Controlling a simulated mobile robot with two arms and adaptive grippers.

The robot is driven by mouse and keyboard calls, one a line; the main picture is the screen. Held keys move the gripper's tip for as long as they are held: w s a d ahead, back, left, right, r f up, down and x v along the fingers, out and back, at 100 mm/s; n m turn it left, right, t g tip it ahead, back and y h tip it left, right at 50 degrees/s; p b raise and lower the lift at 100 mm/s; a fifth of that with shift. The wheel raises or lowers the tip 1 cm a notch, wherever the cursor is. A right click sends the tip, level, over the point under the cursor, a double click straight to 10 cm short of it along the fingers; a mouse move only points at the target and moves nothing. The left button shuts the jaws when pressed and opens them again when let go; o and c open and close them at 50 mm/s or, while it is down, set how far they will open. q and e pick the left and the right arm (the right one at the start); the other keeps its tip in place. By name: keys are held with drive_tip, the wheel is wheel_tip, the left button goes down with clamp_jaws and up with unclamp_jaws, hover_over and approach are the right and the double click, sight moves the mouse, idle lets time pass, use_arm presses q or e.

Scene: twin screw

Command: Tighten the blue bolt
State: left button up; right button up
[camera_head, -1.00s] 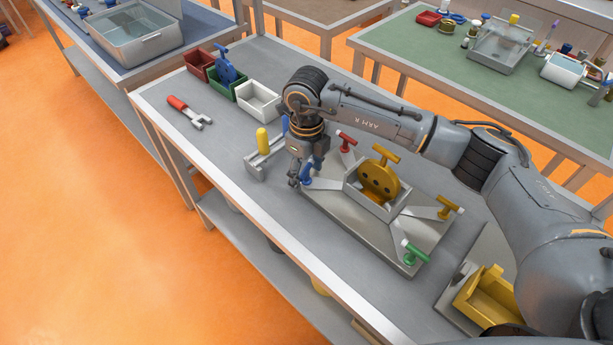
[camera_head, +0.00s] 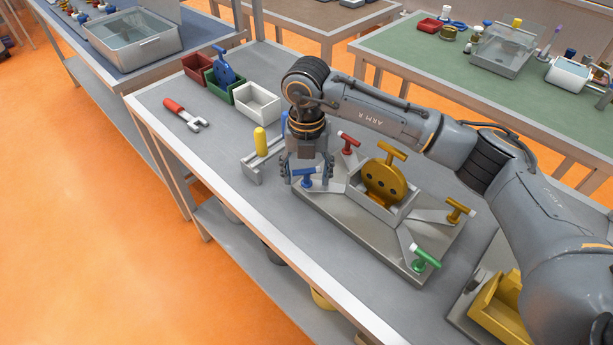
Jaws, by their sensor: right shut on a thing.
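The blue bolt (camera_head: 303,178), with a T-shaped handle, stands at the left corner of the grey fixture plate (camera_head: 330,208). My right gripper (camera_head: 309,181) points down over it, with one finger on each side, shut on its handle. The bolt's lower part is partly hidden. Red (camera_head: 348,141), yellow (camera_head: 457,210) and green (camera_head: 424,258) T-handled bolts stand at other places on the plate. A yellow disc (camera_head: 384,180) with a T-handle sits in the plate's central holder. My left gripper is not in view.
A yellow-handled tool in a grey holder (camera_head: 252,170) stands close left of my right gripper. Red (camera_head: 196,65), green (camera_head: 216,83) and white (camera_head: 258,103) bins stand behind. A red-handled wrench (camera_head: 185,114) lies at left. A yellow bin (camera_head: 492,308) is at front right.

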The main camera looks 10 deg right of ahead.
sight(306, 169)
drive_tip(key=m, duration=0.2)
drive_tip(key=m+b, duration=0.1)
drive_tip(key=m, duration=0.2)
drive_tip(key=shift+f+m, duration=0.2)
drive_tip(key=shift+m, duration=0.1)
drive_tip(key=shift+s+m+b, duration=0.1)
drive_tip(key=shift+m+b, duration=0.5)
drive_tip(key=shift+m, duration=1.6)
drive_tip(key=o, duration=1.1)
drive_tip(key=shift+o, duration=0.2)
drive_tip(key=shift+r, duration=0.1)
drive_tip(key=shift+r, duration=0.25)
wheel_tip(306, 169, up, 12)
drive_tip(key=shift+f, duration=0.2)
